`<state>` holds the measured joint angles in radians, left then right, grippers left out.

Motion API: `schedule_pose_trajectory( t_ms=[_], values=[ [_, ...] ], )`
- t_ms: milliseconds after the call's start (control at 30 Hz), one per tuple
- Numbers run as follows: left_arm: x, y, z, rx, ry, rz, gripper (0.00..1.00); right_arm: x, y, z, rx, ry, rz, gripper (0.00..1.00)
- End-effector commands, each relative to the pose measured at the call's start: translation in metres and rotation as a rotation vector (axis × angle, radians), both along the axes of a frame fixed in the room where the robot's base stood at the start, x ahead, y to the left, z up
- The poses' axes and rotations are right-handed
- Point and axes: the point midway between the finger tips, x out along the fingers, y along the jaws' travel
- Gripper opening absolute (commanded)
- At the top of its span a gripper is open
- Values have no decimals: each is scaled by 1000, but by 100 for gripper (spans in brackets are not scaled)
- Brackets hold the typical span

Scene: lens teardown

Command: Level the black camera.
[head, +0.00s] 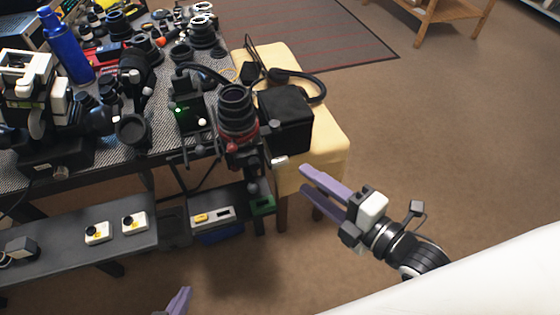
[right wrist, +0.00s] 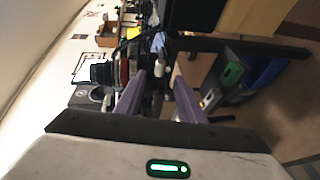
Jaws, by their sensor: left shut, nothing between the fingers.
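A black camera (head: 235,105) with a thick upright lens and a red ring low on it sits on a rig at the table's right edge; I cannot tell how far it is from level. A dark box (head: 290,122) is beside it on the right. My right gripper (head: 305,180) is open and empty, below and right of the camera, its fingers pointing toward it. In the right wrist view, the red-ringed part (right wrist: 124,70) shows just beyond the left finger. Only a fingertip of my left gripper (head: 179,300) shows at the bottom edge; it is shut and empty.
The patterned table (head: 95,165) is crowded with lenses and a blue bottle (head: 65,48). A yellow-topped stool (head: 330,150) holds black headphones (head: 300,78). A low dark shelf (head: 70,255) carries small white devices. The floor at right is mostly free.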

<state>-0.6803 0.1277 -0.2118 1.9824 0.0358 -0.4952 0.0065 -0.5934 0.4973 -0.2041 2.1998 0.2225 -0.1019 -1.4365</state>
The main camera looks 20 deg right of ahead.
Motion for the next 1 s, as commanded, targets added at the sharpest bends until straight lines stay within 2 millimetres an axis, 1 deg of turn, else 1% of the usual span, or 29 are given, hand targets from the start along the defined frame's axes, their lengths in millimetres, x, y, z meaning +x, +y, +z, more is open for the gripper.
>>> schedule_pose_trajectory(
  t_ms=[167, 400, 533, 700, 1000],
  values=[
    [-3, 0, -3, 0, 7, -1, 0, 21, 9, -2, -1, -7, 0, 36],
    [-4, 0, -6, 1, 10, -1, 0, 60, 27, -11, 0, -4, -2, 36],
    [-4, -1, -7, 0, 10, -1, 0, 76, 35, -15, -1, -4, -1, 36],
    [-4, -1, -7, 1, 9, -2, 0, 87, 40, -18, -2, -1, -1, 36],
    [-4, -1, -6, 0, 8, -2, 0, 89, 41, -18, -2, -1, -1, 36]
  ],
)
